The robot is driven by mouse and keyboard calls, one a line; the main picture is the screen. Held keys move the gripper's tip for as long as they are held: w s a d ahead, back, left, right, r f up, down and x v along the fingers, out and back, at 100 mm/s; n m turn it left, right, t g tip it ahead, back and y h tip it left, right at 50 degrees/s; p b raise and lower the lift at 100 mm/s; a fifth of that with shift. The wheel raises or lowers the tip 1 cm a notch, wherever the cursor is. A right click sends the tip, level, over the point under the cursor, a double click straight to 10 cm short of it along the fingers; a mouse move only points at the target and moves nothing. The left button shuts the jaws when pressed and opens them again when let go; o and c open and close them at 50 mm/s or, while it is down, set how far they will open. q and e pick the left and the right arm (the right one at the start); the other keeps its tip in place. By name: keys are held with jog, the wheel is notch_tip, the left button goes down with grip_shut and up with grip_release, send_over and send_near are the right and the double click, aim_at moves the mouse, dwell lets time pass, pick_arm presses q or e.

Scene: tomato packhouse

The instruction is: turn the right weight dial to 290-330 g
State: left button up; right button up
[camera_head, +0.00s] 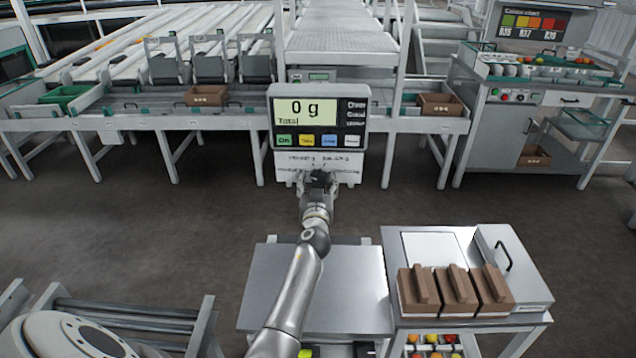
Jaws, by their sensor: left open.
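A scale display (316,112) reads 0 g above the word Total, with a row of coloured buttons along its bottom. Below it is a white panel (347,165) with two small printed labels, one left and one right, too small to read surely. My left gripper (318,178) is open in front of the lower middle of this panel, its arm reaching up from the bottom of the view. The gripper covers part of the panel. I cannot make out the right weight dial or its setting, nor whether the fingers touch it. My right gripper is not in view.
A steel table (355,285) stands below the arm. To its right, a bench (392,245) carries several brown boxes (457,292). A conveyor frame (215,120) runs behind the display. A grading station (425,130) stands at the right. Dark floor lies clear between.

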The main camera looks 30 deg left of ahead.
pick_arm(q)
jog(key=shift+w+a, duration=0.15)
jog(key=shift+w, duration=0.1)
jog(key=c, duration=1)
jog(key=shift+m, duration=0.3)
jog(key=m+b, duration=0.1)
jog(key=m, duration=0.2)
jog(key=shift+m+b, duration=0.35)
jog(key=shift+m, duration=0.05)
jog(key=m, duration=0.5)
jog(key=shift+b, duration=0.35)
jog(key=shift+m, duration=0.3)
